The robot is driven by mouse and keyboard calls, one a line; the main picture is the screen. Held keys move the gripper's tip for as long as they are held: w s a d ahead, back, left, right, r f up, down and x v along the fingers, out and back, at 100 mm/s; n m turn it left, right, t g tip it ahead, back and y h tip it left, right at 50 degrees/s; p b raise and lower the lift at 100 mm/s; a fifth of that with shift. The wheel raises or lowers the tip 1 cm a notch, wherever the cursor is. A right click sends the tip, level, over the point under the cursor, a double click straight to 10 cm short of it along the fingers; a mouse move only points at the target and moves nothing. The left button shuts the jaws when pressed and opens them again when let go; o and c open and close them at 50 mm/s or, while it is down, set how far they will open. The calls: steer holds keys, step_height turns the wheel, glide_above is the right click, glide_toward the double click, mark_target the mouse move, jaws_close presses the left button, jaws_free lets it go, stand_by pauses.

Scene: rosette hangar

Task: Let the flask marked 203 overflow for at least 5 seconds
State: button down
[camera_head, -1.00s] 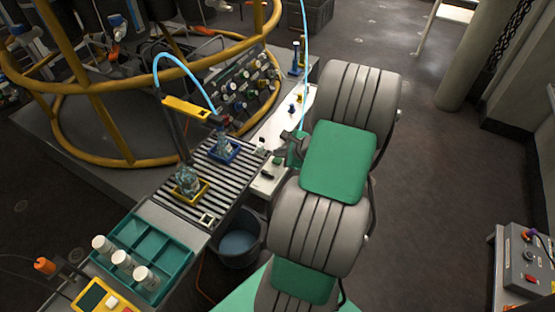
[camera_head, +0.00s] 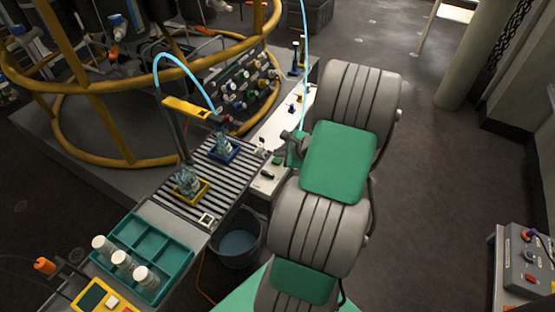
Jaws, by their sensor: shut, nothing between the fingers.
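Two small clear glass flasks stand on a slatted grey drain grate (camera_head: 165,196) on the bench. The nearer flask (camera_head: 186,181) sits in a yellow square holder (camera_head: 204,192). The farther flask (camera_head: 223,143) sits in a blue square holder (camera_head: 234,156), below the end of a yellow bar (camera_head: 186,108). A light blue hose (camera_head: 186,66) arches over the bar and comes down above the farther flask. The number 203 is not legible on either flask, and the water levels are too small to tell.
A teal tray (camera_head: 146,240) with several white-capped bottles stands at the front left beside a yellow device (camera_head: 100,299). A dark bucket (camera_head: 237,243) stands right of the bench. Yellow rails (camera_head: 110,82) ring the back-left equipment. A grey control box (camera_head: 529,264) is at right. Floor beyond my arm is open.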

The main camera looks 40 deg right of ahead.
steer(key=shift+f, duration=0.45)
steer(key=shift+f+b, duration=0.3)
steer(key=shift+f, duration=0.15)
stand_by(7.1)
